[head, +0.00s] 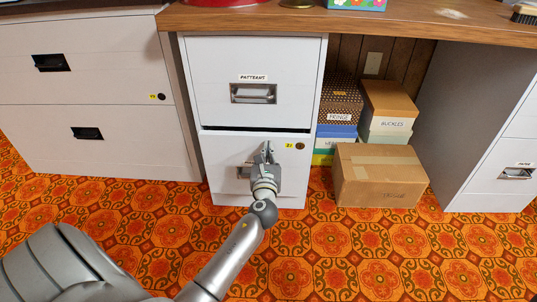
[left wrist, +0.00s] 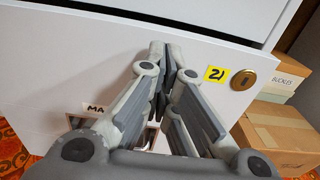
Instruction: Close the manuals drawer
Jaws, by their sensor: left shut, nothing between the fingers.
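The manuals drawer (head: 222,152) is the lower white drawer of the middle cabinet in the head view. A dark gap shows along its top edge, so it appears to stand slightly out. My left gripper (head: 266,147) is in front of the drawer face, shut and empty, and hides much of the handle. In the left wrist view the closed fingertips (left wrist: 163,50) point at the upper drawer front (left wrist: 60,62); whether they touch it I cannot tell. The label there reads "MA", the rest hidden. My right gripper is not in view.
The patterns drawer (head: 215,70) above looks shut. Cardboard and patterned boxes (head: 380,178) stand on the floor at right of the cabinet. Another white cabinet (head: 110,75) stands at left. The wooden counter (head: 420,25) is overhead. Patterned carpet in front is open.

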